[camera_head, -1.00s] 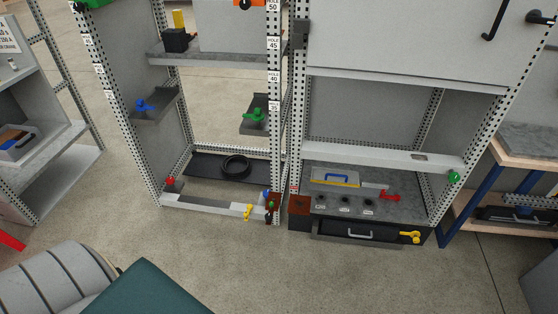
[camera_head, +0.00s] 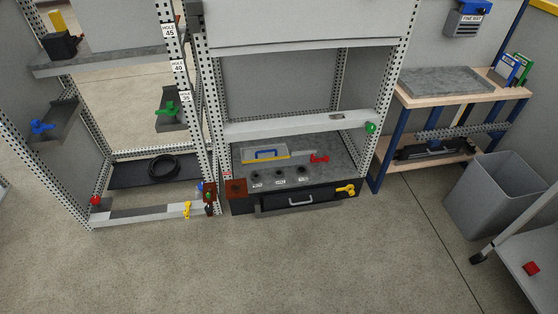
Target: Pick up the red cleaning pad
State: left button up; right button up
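A small red block-like item (camera_head: 531,268) lies on the grey shelf of a cart (camera_head: 515,262) at the lower right of the head view. It may be the red cleaning pad, but it is too small to be sure. Neither of my grippers is in view.
A grey bin (camera_head: 490,195) stands on the floor left of the cart. A workbench (camera_head: 440,95) with blue legs is behind it. The front floor (camera_head: 310,255) is clear.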

aim_at(531, 267)
jog(key=z, duration=2.7)
jog(key=i+j+z, duration=0.15)
jog(key=z, duration=0.15)
jog(key=i+j+z, duration=0.15)
jog(key=j+z, duration=0.15)
jog(key=i+j+z, duration=0.1)
jog(key=j+z, duration=0.2)
jog(key=j, duration=0.15)
jog(key=j+z, duration=0.3)
jog(key=i+j, duration=0.05)
